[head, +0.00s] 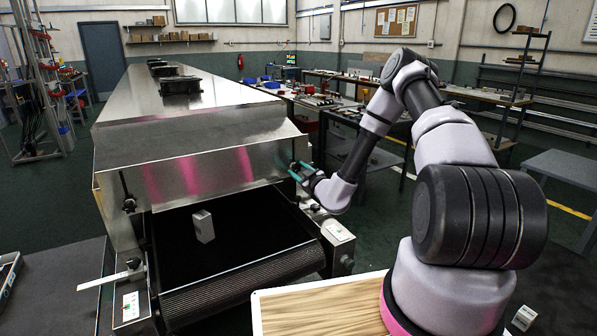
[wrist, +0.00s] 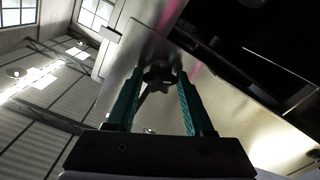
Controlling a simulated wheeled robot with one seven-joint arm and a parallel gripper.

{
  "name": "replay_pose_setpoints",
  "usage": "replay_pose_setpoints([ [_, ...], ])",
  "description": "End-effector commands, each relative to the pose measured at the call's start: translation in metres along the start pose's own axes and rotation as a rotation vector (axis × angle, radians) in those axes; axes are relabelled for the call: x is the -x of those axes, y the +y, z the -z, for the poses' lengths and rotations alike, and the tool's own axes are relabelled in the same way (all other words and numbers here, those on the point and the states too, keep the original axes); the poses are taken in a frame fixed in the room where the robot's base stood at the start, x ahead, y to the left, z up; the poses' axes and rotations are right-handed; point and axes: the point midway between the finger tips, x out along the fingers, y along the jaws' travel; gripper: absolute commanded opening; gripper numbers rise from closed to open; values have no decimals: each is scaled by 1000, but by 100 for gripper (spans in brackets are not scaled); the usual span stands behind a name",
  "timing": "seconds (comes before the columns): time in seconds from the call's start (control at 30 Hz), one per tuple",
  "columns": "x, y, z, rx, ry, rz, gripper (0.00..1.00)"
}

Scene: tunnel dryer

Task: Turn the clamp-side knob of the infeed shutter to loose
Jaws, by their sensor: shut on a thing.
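The infeed shutter (head: 205,172) is a shiny steel plate across the dryer's mouth, above the dark belt. My gripper (head: 300,172) is at the shutter's right end, with teal fingers. In the wrist view, my gripper (wrist: 158,80) is shut on a dark lobed knob (wrist: 158,74), one finger on each side of it. In the head view the fingers hide this knob. Another dark knob (head: 129,204) sits at the shutter's left end, clear of my arm. No readable marking shows which is the clamp side or how far the held knob is turned.
A grey box (head: 203,226) stands on the dark belt (head: 255,225) below the shutter. A lower knob (head: 133,263) is beside a pale scale strip (head: 103,281) at left. A white-topped box (head: 338,232) is just below my gripper. Benches (head: 345,110) stand behind my arm.

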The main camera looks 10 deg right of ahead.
Motion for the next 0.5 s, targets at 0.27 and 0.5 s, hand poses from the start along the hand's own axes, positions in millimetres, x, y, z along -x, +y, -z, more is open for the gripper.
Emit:
replay_pose_setpoints([
  [0.27,1,0,-1,262,-2,1,0],
  [0.5,1,0,-1,490,-2,2,0],
])
